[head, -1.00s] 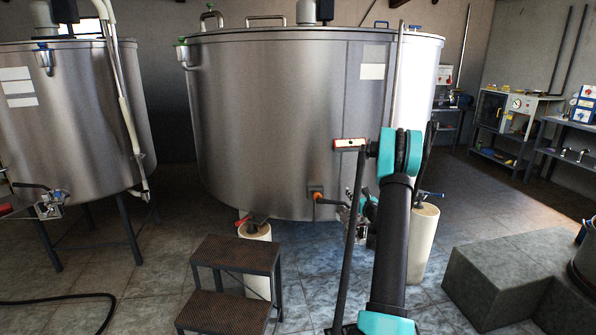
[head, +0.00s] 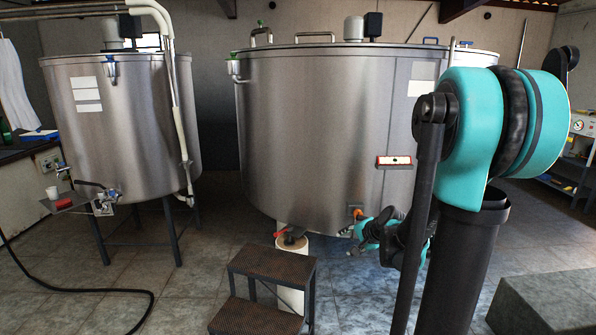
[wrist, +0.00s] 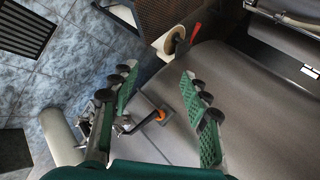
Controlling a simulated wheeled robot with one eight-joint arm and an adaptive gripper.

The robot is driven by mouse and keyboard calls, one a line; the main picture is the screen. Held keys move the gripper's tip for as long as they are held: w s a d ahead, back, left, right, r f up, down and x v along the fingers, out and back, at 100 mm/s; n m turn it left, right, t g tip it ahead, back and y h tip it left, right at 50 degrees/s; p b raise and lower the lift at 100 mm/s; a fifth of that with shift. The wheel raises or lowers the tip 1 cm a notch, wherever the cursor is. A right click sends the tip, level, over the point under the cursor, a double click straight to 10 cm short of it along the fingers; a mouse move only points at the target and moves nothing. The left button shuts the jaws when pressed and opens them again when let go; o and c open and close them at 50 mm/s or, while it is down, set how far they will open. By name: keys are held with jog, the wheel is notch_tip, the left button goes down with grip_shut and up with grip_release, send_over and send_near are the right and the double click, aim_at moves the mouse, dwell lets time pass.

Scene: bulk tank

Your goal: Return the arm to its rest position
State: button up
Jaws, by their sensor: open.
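My arm rises on the right of the head view, with its teal elbow (head: 480,125) high and close to the camera. Its forearm runs down behind to the wrist in front of the large steel tank (head: 310,130). My gripper (wrist: 158,75) shows in the wrist view with its two green-padded fingers spread and nothing between them. The tank's wall lies beyond the fingers, with an orange fitting (wrist: 160,115) seen between them. Whether the fingers touch anything cannot be told. In the head view, the fingers are too small to make out.
A step stool (head: 262,270) stands before the large tank, beside a pale cylindrical foot with a red-handled valve. A smaller tank (head: 125,125) stands on legs at left. A black hose (head: 100,291) lies on the floor. A grey block (head: 550,303) sits at lower right.

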jog(key=s+d+f+n+g+h, duration=0.1)
jog(key=s+f+n, duration=0.1)
jog(key=s, duration=0.6)
jog(key=s+f+n+g+h, duration=0.1)
jog(key=s+f+n, duration=0.1)
jog(key=s+n, duration=0.3)
jog(key=s+d+f+n+g+h, duration=0.1)
jog(key=s+f+n+g+h, duration=0.1)
jog(key=s, duration=0.8)
jog(key=shift+s+d+f+n, duration=0.3)
jog(key=shift+f+n, duration=0.05)
jog(key=shift+n, duration=0.35)
jog(key=shift+o, duration=0.2)
jog(key=shift+w, duration=0.1)
